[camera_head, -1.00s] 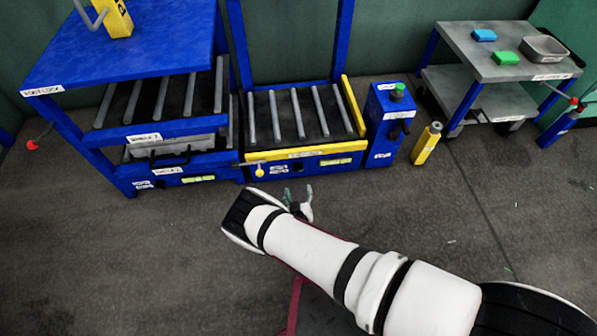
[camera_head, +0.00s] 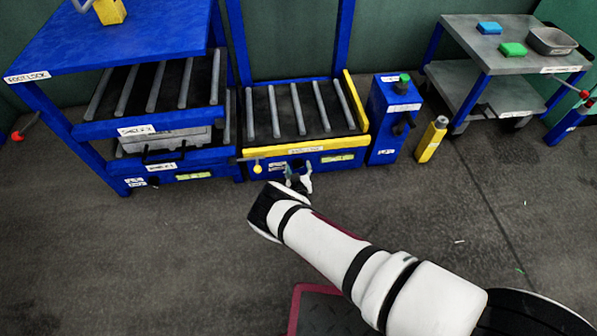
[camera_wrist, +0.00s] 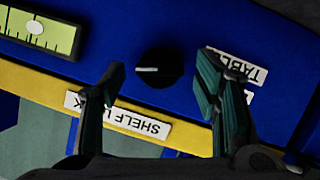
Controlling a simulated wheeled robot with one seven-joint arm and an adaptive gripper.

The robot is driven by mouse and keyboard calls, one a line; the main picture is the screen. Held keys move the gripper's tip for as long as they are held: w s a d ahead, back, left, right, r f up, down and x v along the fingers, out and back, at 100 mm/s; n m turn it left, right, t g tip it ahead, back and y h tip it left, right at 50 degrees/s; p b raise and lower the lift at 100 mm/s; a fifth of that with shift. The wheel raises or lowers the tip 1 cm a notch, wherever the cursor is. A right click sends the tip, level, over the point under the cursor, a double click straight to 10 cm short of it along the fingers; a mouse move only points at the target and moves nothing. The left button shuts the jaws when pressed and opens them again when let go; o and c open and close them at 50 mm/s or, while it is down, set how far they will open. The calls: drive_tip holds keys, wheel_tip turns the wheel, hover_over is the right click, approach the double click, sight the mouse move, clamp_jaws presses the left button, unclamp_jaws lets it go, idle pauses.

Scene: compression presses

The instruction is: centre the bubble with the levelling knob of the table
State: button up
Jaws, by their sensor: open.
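The table's levelling knob (camera_wrist: 160,68) is black and round with a white line, on the blue front panel in the wrist view. My gripper (camera_wrist: 164,76) is open, its two fingers apart on either side of the knob in the picture; I cannot tell whether they touch it. The yellow-green vial (camera_wrist: 62,40) is at the upper left, cut by the frame edge, with a pale bubble (camera_wrist: 34,27) near dark marks. In the head view the vial (camera_head: 337,158) sits right of my gripper (camera_head: 299,178), which hides the knob. A TABLE label (camera_wrist: 235,65) is partly covered.
The yellow SHELF LOCK bar (camera_wrist: 30,75) runs just beside the panel, with a yellow ball handle (camera_head: 257,169) at its left. A blue shelf rack (camera_head: 28,90) stands left. A blue box with green button (camera_head: 404,79) and a yellow bottle (camera_head: 431,140) stand right.

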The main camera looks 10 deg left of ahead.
drive_tip(key=shift+w, duration=0.2)
drive_tip(key=c, duration=1.1)
drive_tip(key=shift+c, duration=0.2)
